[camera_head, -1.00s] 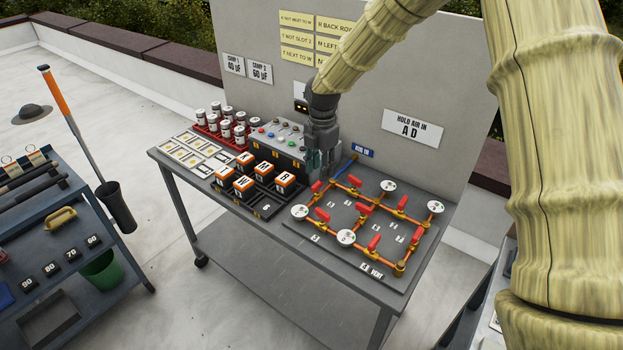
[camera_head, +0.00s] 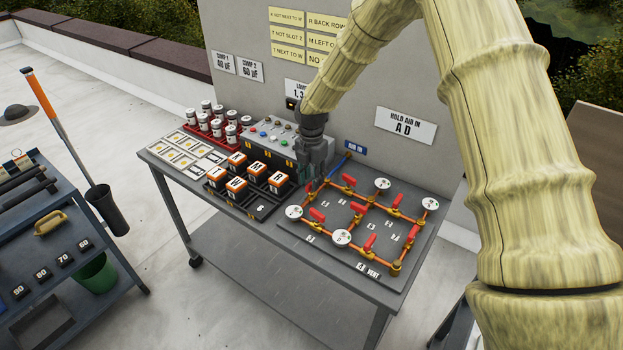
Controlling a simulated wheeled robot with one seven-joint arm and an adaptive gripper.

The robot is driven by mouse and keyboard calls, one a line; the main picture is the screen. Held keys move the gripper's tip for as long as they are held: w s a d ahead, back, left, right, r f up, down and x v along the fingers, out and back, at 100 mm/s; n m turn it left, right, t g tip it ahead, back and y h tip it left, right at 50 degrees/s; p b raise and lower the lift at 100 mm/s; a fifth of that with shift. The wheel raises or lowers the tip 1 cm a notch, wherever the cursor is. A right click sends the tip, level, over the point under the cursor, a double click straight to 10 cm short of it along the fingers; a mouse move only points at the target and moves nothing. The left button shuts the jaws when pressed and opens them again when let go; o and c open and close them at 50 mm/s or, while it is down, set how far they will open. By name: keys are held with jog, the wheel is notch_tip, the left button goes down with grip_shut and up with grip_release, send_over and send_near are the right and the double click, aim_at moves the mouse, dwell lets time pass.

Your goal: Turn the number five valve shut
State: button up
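The valve board (camera_head: 308,237) lies on the right part of the grey table, with orange pipes and several red valve handles, such as one at the back (camera_head: 348,179), one at the left (camera_head: 317,214) and one at the front (camera_head: 370,242). Small number plates lie beside them, too small to read surely, so I cannot tell which is number five. Round white discs (camera_head: 382,183) stand on the pipes. My gripper (camera_head: 311,172) points down at the board's back left corner, beside the blue inlet pipe (camera_head: 338,167). Its fingers are dark and small; their opening is unclear.
A grey box with coloured buttons (camera_head: 275,148) stands just left of my gripper. Orange-topped blocks (camera_head: 256,172) sit in a black tray, with white cans (camera_head: 217,127) behind. A panel with a "HOLD AIR IN A D" sign (camera_head: 406,125) rises behind the table.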

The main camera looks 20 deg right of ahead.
jog(key=shift+f, duration=0.85)
grip_shut()
